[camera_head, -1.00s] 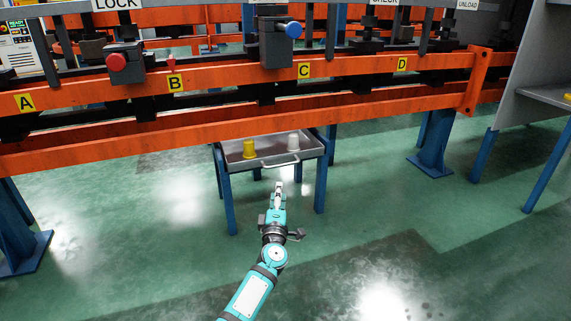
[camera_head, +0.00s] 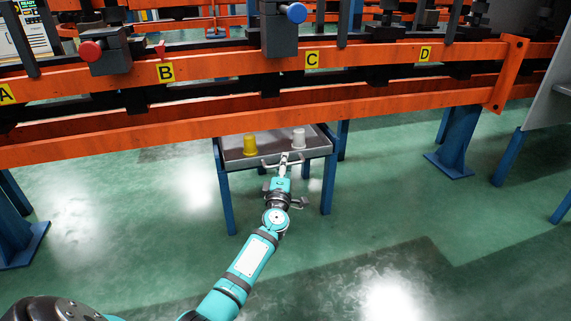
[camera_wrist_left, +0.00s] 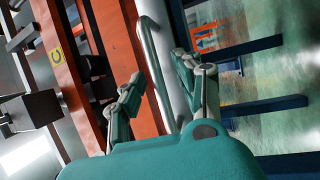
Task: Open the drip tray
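The drip tray (camera_head: 240,165) is a shallow grey metal tray on blue legs under the orange rails, with a bar handle on its front. A yellow cup (camera_head: 250,145) and a pale grey cup (camera_head: 298,138) stand in it. My left gripper (camera_head: 284,160) is at the handle, overlapping its middle in the head view. In the left wrist view, the fingers of my left gripper (camera_wrist_left: 158,70) are apart, with the bar handle (camera_wrist_left: 151,48) running between them. Contact with the bar is not clear. My right gripper is not in view.
Orange rails (camera_head: 390,105) marked with letters cross above the tray. A red knob (camera_head: 91,51) and a blue knob (camera_head: 296,12) sit on dark boxes there. Blue legs (camera_head: 458,140) stand at the right. The green floor in front is clear.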

